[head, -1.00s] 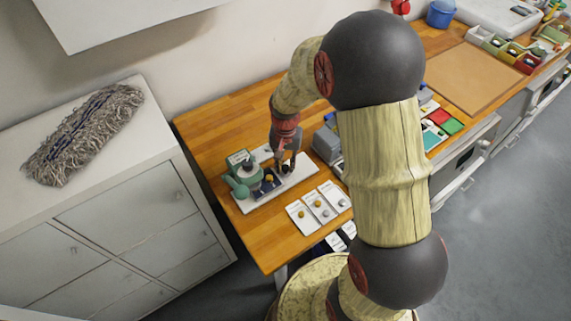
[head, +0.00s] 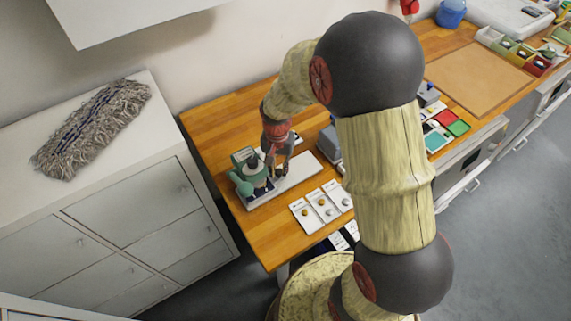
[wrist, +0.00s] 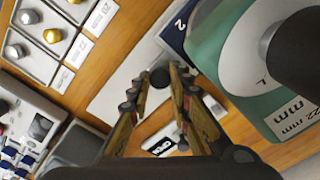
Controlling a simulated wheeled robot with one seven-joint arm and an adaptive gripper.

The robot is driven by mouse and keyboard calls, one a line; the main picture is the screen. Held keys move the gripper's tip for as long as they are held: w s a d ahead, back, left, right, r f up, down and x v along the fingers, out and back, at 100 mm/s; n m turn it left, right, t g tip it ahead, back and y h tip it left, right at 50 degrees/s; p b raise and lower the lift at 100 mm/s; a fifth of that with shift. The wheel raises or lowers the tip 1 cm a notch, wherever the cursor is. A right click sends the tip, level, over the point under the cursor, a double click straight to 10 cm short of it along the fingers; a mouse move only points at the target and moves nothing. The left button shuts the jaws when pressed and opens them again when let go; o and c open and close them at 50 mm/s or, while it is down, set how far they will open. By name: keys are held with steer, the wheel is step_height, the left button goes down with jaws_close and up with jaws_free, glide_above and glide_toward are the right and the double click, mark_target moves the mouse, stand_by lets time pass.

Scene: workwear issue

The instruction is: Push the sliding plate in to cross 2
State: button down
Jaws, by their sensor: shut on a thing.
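The green press (head: 246,176) stands at the left end of its white base (head: 302,174) on the wooden table. In the wrist view its green head (wrist: 235,60), marked 22 mm, is large at the right. The dark blue sliding plate (wrist: 176,30) shows beside the head with a white 2; its far part is hidden under the press. My gripper (head: 279,174) is low over the base, just right of the press. In the wrist view, my gripper (wrist: 158,85) has its fingers on both sides of the plate's dark round knob (wrist: 160,77). The crosses are not visible.
Three white trays (head: 322,205) with buttons lie in front of the base. A grey box (head: 329,143) stands behind it to the right. A white base strip right of my gripper is clear. A small sign (wrist: 162,139) lies behind the base.

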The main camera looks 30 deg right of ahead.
steer(key=shift+a, duration=0.15)
steer(key=c, duration=1.6)
jaws_free()
steer(key=shift+a, duration=0.1)
steer(key=shift+r, duration=0.1)
step_height(320, 180, up, 12)
steer(key=shift+f, duration=0.1)
steer(key=s+a+r+n+t+b, duration=0.1)
steer(key=s+r+n+t, duration=0.1)
steer(key=s+r, duration=0.2)
steer(key=s+a+r+n+t+b, duration=0.1)
steer(key=s+r+n, duration=0.2)
steer(key=s, duration=0.5)
steer(key=s+a+r+n+t+b, duration=0.1)
steer(key=s+r+n+t, duration=0.1)
steer(key=s+r, duration=0.3)
steer(key=shift+s+a+r+n+t, duration=0.15)
steer(key=shift+s+n+t, duration=0.15)
steer(key=shift+s, duration=0.6)
